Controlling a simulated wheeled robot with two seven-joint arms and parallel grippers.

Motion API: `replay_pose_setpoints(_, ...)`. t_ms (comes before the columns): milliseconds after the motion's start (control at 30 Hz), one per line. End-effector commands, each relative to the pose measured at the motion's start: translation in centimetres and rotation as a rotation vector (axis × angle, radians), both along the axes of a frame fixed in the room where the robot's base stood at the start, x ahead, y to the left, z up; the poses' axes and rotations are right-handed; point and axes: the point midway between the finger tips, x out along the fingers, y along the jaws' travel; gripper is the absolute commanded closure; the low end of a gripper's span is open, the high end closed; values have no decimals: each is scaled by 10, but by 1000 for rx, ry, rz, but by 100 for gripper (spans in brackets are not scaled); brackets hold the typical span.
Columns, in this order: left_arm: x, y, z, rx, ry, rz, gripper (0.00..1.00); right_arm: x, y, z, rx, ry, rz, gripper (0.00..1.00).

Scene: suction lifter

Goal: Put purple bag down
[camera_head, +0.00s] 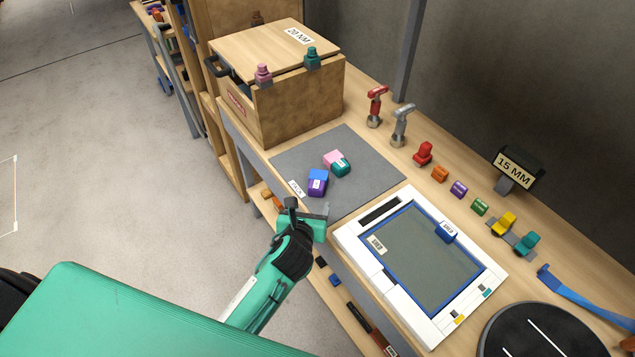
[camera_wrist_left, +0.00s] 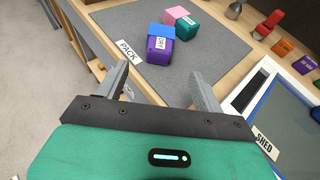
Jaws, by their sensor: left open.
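A bag with a purple body and blue top (camera_head: 317,183) stands on the grey mat (camera_head: 370,168), with a white label on its front. It also shows in the left wrist view (camera_wrist_left: 160,43), ahead of and between the fingers. A pink and teal bag (camera_head: 337,162) stands on the mat just behind it, close beside or touching; I cannot tell which. My left gripper (camera_head: 319,212) is open and empty at the mat's front edge, apart from the purple bag. In the left wrist view its two fingers (camera_wrist_left: 160,88) are spread wide. My right gripper is not in view.
A wooden box (camera_head: 290,100) with a lid stands behind the mat. A white framed tray (camera_head: 425,262) marked SHED lies right of it. Red and grey hammer-like tools (camera_head: 401,127) and several small coloured pieces line the back. The mat's front and right parts are clear.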

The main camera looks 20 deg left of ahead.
Motion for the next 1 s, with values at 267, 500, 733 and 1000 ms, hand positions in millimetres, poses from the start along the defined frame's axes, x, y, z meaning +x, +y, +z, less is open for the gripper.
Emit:
replay_pose_setpoints(267,41,4,-13,16,-3,-5,31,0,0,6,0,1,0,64)
replay_pose_setpoints(500,73,8,-27,14,-2,-6,31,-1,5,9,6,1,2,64)
replay_pose_setpoints(733,83,10,-31,12,-2,-5,31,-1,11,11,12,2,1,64)
replay_pose_setpoints(1000,114,14,-41,11,-3,-5,31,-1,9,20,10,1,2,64)
